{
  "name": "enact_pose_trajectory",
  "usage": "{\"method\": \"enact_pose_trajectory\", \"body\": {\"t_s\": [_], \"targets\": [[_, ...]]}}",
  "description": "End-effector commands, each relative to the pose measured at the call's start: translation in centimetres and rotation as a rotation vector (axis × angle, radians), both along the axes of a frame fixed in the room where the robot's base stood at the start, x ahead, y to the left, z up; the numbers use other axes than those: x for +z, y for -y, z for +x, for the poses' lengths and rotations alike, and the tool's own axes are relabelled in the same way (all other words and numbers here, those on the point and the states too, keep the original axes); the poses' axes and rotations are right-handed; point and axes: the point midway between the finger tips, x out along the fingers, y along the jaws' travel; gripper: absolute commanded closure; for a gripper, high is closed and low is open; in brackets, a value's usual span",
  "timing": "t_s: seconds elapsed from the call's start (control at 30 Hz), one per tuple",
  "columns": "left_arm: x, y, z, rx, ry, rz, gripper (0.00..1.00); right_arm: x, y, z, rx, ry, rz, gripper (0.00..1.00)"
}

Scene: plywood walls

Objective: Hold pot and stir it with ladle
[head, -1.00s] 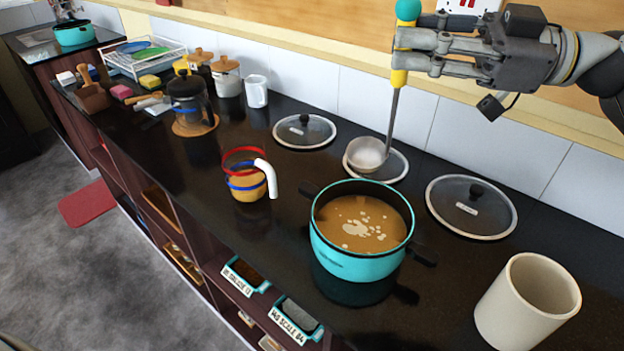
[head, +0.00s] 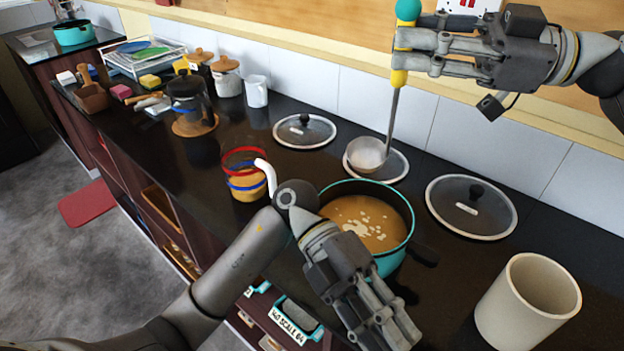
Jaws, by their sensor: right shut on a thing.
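The turquoise pot (head: 390,262) stands on the dark counter, holding brown soup with pale bits. My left forearm and hand cover its left handle and much of its front wall. My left gripper (head: 392,330) is in front of the pot, fingers pointing down and right; their opening cannot be made out. My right gripper (head: 402,62) is shut on the yellow handle of the ladle (head: 393,112), at upper right. The ladle hangs nearly upright. Its bowl (head: 366,155) is behind the pot, over a glass lid, outside the pot.
Glass lids (head: 470,208) lie behind and right of the pot. A beige cylinder (head: 527,300) stands at the right front. Jars and a dish rack (head: 145,62) are farther left.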

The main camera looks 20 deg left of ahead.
Motion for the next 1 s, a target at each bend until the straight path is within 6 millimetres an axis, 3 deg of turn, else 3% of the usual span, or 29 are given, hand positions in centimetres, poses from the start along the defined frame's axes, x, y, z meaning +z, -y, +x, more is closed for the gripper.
{"method": "enact_pose_trajectory", "body": {"t_s": [0.13, 0.37, 0.67, 1.0], "targets": [[2.5, 1.2, 2.5, 0.096, -0.021, 0.148, 0.74, 0.0, 0.0, 0.0, 0.0, 0.001, 0.001, 1.0], [1.7, 0.1, 5.9, 0.152, 0.081, 0.417, 0.74, 0.0, 0.0, 0.0, 0.0, 0.001, 0.001, 1.0], [0.7, -5.1, 11.6, 0.259, 0.258, 0.773, 0.74, 0.1, 0.0, 0.0, 0.0, 0.001, 0.001, 1.0], [3.1, -13.4, 18.0, 0.468, 0.392, 1.111, 0.74, 0.0, 0.0, 0.0, 0.0, 0.001, 0.001, 1.0]]}}
